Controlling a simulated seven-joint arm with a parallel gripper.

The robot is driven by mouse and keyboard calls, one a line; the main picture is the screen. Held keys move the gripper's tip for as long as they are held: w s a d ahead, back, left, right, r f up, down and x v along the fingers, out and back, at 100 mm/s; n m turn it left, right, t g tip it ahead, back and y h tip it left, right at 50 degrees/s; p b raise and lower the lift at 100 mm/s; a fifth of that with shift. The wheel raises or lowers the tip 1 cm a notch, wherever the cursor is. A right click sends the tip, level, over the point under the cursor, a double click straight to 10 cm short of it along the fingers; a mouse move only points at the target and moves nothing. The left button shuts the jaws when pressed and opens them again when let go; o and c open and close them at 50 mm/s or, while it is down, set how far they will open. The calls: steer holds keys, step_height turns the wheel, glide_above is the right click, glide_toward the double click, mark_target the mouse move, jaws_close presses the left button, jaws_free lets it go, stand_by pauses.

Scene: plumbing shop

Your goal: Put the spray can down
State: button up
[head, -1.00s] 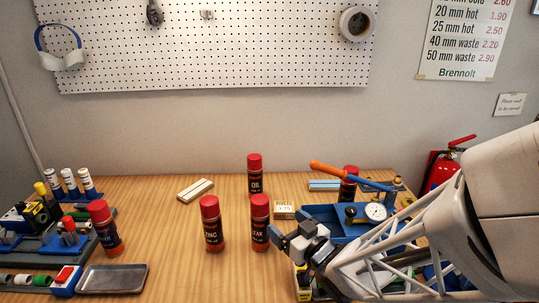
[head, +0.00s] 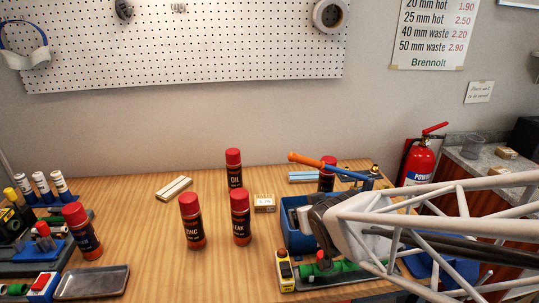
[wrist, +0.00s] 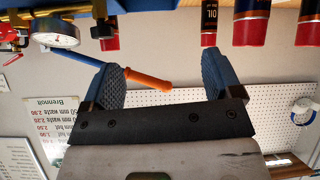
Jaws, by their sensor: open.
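Several dark spray cans with red caps stand upright on the wooden bench. In the head view the ZINC can (head: 191,222) and LEAK can (head: 240,218) stand in front, with the OIL can (head: 234,170) behind. Another can (head: 82,232) is at the left, and one (head: 327,177) is partly hidden at the right. My gripper (head: 300,213) is over the blue pump tray, right of the LEAK can and apart from it, partly hidden by my wrist. In the inverted wrist view my gripper (wrist: 162,70) is open and empty; the OIL can (wrist: 209,18) is beyond it.
The blue test pump tray (head: 294,238) with its orange-handled lever (head: 312,160) lies under my gripper. A grey metal tray (head: 92,283) is at front left. The bench's front middle is clear.

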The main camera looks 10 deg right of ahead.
steer(key=s+r+m+g, duration=0.1)
steer(key=s+g, duration=0.3)
steer(key=s, duration=0.4)
steer(key=s+d+r+m+g, duration=0.1)
steer(key=s+r+g, duration=0.3)
steer(key=s, duration=0.5)
steer(key=shift+d+h, duration=0.15)
steer(key=shift+h, duration=0.15)
steer(key=shift+o, duration=0.4)
steer(key=shift+s, duration=0.1)
